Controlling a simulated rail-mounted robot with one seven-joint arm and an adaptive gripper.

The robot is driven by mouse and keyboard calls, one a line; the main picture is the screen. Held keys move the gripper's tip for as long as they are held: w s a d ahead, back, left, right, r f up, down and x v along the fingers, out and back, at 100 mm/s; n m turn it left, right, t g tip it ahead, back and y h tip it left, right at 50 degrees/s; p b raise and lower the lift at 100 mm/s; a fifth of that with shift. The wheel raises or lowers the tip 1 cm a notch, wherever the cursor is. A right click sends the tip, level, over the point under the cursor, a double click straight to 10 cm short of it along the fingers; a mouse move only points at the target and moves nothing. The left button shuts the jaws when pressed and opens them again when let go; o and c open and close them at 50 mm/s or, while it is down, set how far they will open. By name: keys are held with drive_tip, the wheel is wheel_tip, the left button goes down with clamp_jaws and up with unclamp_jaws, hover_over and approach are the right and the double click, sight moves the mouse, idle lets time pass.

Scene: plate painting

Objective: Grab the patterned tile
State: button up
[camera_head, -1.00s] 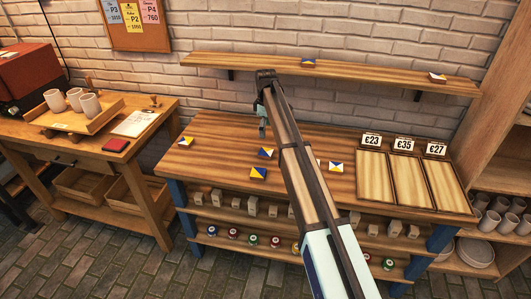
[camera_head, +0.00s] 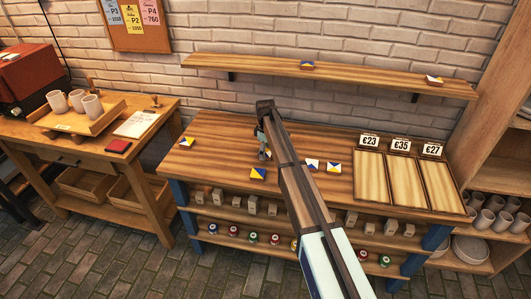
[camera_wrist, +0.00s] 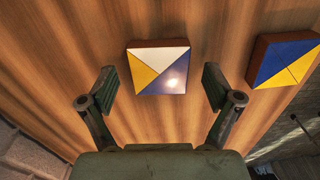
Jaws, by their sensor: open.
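My gripper (camera_head: 264,152) is open and low over the wooden workbench (camera_head: 225,130). In the wrist view, a square patterned tile (camera_wrist: 158,70) with white, yellow and blue triangles lies ahead, in line with the gap between the two fingers of my gripper (camera_wrist: 159,87). The fingers appear apart from it, one to each side. A second blue and yellow tile (camera_wrist: 283,62) lies to the right, outside the fingers. In the head view my gripper mostly hides the tile near it.
A wall shelf (camera_head: 350,75) behind the bench holds two tiles, one mid-shelf (camera_head: 306,65) and one at right (camera_head: 433,80). Three wooden panels (camera_head: 405,180) with price cards fill the bench's right end. A side table (camera_head: 150,103) with cups stands left.

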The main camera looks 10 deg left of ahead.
drive_tip(key=shift+f, duration=0.2)
drive_tip(key=c, duration=1.3)
drive_tip(key=shift+r, duration=0.1)
